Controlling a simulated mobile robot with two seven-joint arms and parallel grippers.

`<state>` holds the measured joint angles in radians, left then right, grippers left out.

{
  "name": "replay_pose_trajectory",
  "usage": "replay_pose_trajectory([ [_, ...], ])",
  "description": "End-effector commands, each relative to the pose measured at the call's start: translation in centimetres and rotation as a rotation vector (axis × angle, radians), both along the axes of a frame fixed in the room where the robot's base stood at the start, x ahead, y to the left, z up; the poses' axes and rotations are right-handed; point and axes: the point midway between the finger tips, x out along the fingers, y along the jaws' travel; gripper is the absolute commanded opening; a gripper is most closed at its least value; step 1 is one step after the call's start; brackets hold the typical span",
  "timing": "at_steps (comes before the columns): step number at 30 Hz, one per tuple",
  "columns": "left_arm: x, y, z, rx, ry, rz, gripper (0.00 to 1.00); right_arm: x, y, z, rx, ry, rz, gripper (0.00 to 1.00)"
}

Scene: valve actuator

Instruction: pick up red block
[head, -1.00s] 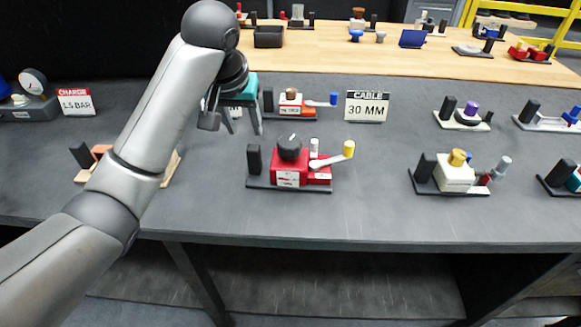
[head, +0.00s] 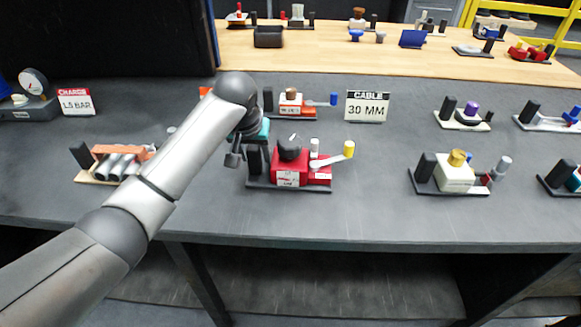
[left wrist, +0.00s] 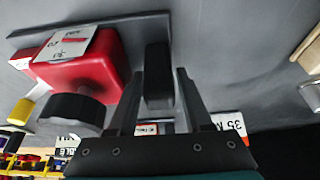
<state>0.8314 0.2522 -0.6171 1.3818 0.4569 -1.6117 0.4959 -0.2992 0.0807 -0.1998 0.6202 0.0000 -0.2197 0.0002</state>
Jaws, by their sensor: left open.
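The red block (head: 290,170) carries a white label and a black knob. It sits on a dark base on the grey bench, in the middle of the head view. It also shows at upper left in the left wrist view (left wrist: 88,68). A black upright post (head: 255,160) stands at the base's left end. My left gripper (head: 262,138) is at that end, partly hidden by its own arm. In the left wrist view its open fingers (left wrist: 160,80) flank the black post (left wrist: 158,65), with the red block to one side. Contact with the post cannot be told. My right gripper is out of view.
A white lever with a yellow knob (head: 349,147) extends right of the red block. Behind stand a unit with a blue knob (head: 333,99) and a "30 MM" cable sign (head: 367,106). An orange-and-grey unit (head: 120,163) lies left.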

Motion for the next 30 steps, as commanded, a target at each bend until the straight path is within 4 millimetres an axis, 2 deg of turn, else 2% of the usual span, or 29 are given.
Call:
replay_pose_trajectory([
  [7, 0.06, -0.02, -0.14, 0.0, 0.0, 0.0, 0.5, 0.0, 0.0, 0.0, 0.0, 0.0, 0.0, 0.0],
  [20, 0.05, -0.01, -0.11, 0.0, 0.0, 0.0, 0.02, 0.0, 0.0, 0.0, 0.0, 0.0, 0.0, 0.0],
  [30, 0.06, 0.0, -0.08, 0.0, -0.001, 0.001, 0.0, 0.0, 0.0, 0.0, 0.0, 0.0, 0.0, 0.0],
])
